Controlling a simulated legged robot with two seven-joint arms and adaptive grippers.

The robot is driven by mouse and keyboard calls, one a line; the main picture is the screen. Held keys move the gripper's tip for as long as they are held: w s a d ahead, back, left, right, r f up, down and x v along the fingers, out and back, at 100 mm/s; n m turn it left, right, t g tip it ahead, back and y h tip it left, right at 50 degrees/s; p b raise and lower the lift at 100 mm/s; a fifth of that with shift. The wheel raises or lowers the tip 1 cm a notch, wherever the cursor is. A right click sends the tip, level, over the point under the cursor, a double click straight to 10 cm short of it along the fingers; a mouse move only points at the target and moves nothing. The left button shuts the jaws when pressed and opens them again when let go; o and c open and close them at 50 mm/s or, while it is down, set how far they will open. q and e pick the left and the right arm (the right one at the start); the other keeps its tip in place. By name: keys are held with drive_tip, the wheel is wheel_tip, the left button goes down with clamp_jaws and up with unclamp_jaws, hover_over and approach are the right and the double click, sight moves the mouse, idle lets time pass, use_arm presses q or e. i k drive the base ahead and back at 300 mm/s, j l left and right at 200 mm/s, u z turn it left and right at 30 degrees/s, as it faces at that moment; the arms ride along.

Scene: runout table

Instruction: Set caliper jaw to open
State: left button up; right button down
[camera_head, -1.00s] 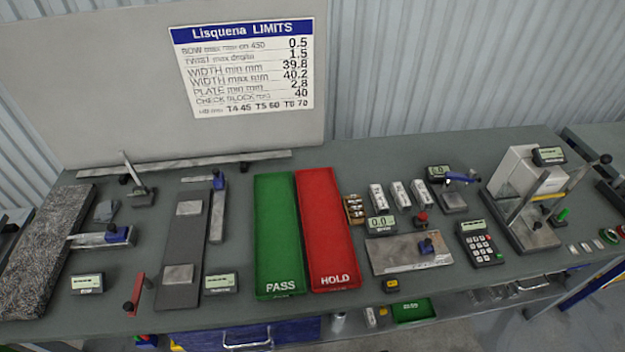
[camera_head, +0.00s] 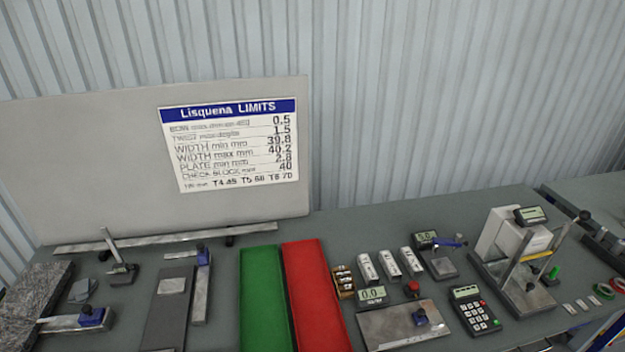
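No gripper of mine shows in the head view. A flat grey plate fixture (camera_head: 405,324) lies right of the red tray. Similar blue sliders sit on a bar at the left (camera_head: 92,315) and on a long upright bar (camera_head: 203,256). How far any jaw is open is too small to tell.
A green tray (camera_head: 264,300) and a red tray (camera_head: 313,300) lie mid-table. White blocks (camera_head: 390,264), a keypad device (camera_head: 474,310) and a white tester (camera_head: 503,235) stand to the right. A limits board (camera_head: 228,145) stands behind. The table's near edge is mostly out of view.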

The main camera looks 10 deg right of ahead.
sight(423, 315)
drive_tip(key=z, duration=1.25)
